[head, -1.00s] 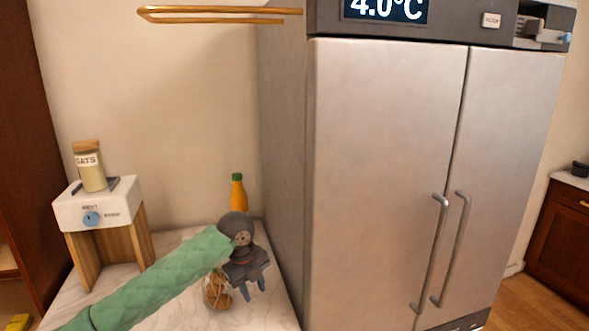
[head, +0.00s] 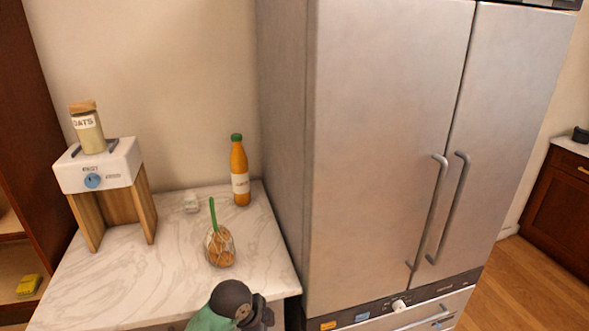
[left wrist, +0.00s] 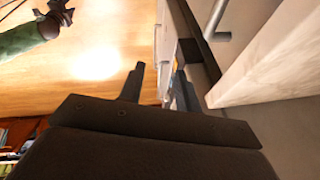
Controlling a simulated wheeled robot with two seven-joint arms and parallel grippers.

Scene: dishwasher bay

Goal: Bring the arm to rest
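My left gripper (head: 262,314) is at the bottom edge of the head view, in front of the marble counter (head: 130,285), and partly cut off. In the left wrist view its two dark fingers (left wrist: 160,85) stand apart with nothing seen between them. Wood floor and the edges of nearby furniture show beyond the fingers. Another green-sleeved arm of mine (left wrist: 20,38) shows at the top left of the left wrist view. My right gripper is not in the head view.
A steel fridge (head: 385,140) stands right.

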